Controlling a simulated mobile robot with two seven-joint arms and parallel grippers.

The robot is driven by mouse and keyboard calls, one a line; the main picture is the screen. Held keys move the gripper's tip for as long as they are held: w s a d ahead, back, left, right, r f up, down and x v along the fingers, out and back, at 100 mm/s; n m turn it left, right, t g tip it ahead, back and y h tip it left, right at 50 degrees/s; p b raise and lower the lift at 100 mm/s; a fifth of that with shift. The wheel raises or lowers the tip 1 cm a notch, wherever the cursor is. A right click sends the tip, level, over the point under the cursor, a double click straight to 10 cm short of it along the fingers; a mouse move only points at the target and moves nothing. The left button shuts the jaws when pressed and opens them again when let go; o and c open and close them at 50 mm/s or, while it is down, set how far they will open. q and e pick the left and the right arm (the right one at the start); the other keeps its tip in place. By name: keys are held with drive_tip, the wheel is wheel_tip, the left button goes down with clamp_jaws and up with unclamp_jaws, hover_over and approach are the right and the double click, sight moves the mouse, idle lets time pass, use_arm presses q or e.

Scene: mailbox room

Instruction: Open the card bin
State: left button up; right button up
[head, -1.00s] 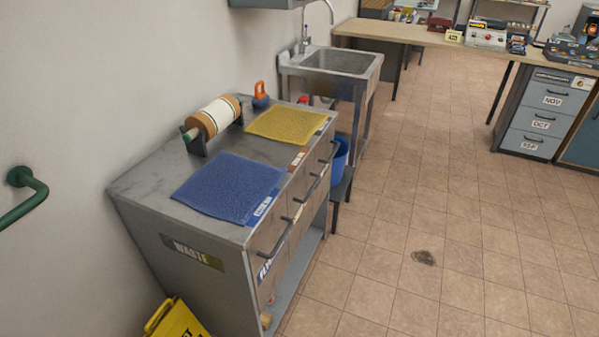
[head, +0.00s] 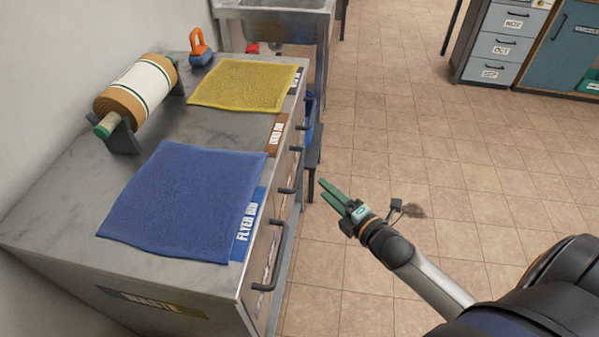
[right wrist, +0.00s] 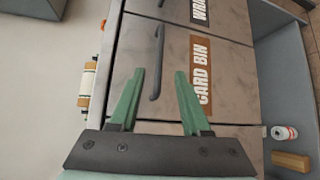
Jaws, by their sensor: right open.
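The card bin is the middle front of the grey cabinet, with a brown label (head: 277,131) on the top edge. In the right wrist view its front carries a brown CARD BIN label (right wrist: 203,70) and a dark bar handle (right wrist: 157,62); the front looks closed. The handle also shows in the head view (head: 293,173). My right gripper (head: 327,189) is open and empty, out to the right of the cabinet front and apart from it. In the right wrist view the handle appears between the green fingertips (right wrist: 160,72), farther away. My left gripper is out of view.
On the cabinet top (head: 95,195) lie a blue cloth (head: 180,200) by the FLYER BIN label and a yellow cloth (head: 245,84). A paper roll (head: 137,90) and an orange-handled stamp (head: 200,48) stand behind. A sink (head: 275,20) is beyond.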

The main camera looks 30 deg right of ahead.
sight(300, 166)
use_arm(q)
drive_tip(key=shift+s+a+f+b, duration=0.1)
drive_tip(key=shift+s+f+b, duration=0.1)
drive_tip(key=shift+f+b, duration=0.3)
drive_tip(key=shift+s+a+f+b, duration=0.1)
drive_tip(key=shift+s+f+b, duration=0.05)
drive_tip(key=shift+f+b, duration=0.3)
use_arm(e)
drive_tip(key=shift+w+a+f, duration=0.25)
drive_tip(key=shift+w+f, duration=0.05)
drive_tip(key=shift+w, duration=1.65)
drive_tip(key=shift+w+a+f, duration=0.25)
drive_tip(key=shift+w+a, duration=0.05)
drive_tip(key=shift+w, duration=1.65)
drive_tip(key=shift+w+a+f, duration=0.25)
drive_tip(key=shift+w+f, duration=0.05)
drive_tip(key=shift+w, duration=1.65)
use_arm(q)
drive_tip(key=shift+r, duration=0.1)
use_arm(e)
drive_tip(key=shift+c, duration=0.2)
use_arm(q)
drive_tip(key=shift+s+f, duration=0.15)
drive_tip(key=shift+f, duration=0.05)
use_arm(e)
clamp_jaws()
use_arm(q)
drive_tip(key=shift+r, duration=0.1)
